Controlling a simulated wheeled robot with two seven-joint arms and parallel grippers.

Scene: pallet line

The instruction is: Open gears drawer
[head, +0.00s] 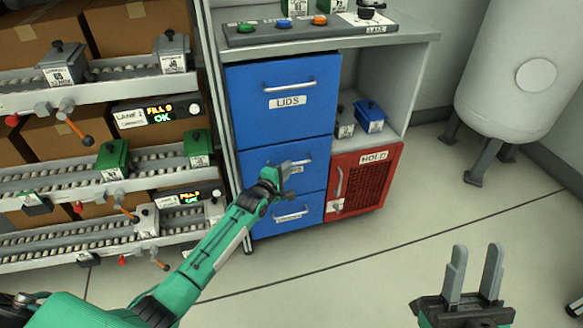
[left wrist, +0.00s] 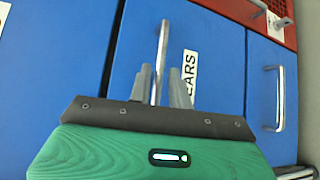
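The gears drawer (left wrist: 215,75) is the middle blue drawer of the cabinet, its front level with the other drawers. Its label, reading "EARS" where visible, shows in the left wrist view. Its bar handle (left wrist: 163,38) runs between the fingers of my left gripper (left wrist: 160,82), which sit close on both sides of it. In the head view my left gripper (head: 277,177) is at this drawer and hides much of its handle and label. My right gripper (head: 475,270) is open and empty at the lower right, over the floor, away from the cabinet.
The LIDS drawer (head: 265,122) is above and another blue drawer (head: 264,216) below; both look shut. A red HOLD cage door (head: 375,185) stands to the right. Roller racks with boxes (head: 60,150) fill the left. A white tank (head: 520,80) stands back right. The floor in front is clear.

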